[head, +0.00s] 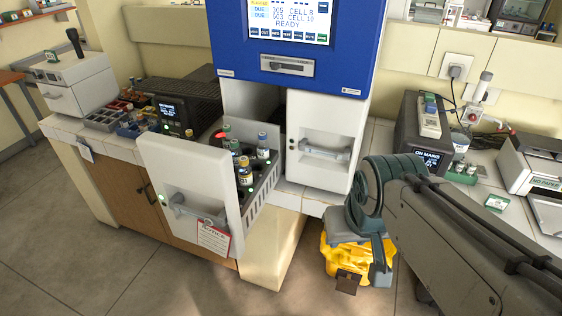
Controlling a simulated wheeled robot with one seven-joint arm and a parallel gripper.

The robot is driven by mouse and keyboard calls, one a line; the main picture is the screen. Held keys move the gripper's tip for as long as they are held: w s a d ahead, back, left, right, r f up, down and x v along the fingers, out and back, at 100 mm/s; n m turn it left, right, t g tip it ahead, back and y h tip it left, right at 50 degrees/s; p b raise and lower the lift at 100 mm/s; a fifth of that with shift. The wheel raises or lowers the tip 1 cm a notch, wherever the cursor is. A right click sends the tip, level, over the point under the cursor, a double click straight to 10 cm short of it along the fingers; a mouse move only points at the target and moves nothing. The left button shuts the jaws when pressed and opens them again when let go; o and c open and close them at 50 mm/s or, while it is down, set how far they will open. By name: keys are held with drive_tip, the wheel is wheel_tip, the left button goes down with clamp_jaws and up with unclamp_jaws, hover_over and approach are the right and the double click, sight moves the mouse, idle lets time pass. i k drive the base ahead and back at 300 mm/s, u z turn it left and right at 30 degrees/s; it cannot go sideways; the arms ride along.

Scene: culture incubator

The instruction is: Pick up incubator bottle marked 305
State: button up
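An incubator drawer (162,178) is pulled out below the blue panel. It holds several bottles. One bottle has a blue cap and pale label (263,153). The screen (289,20) reads about "305 CELL 8", "603 CELL 10" and "READY". My gripper (366,280) hangs right of the drawer, apart from the bottles.
A closed white drawer (325,140) stands right of the open one. A yellow bag or bin (345,262) is on the floor behind my gripper. Floor in front is clear.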

sight(237, 152)
drive_tip(key=z, duration=0.4)
drive_tip(key=i, duration=0.65)
drive_tip(key=u, duration=1.05)
drive_tip(key=i, duration=0.25)
drive_tip(key=u, duration=0.3)
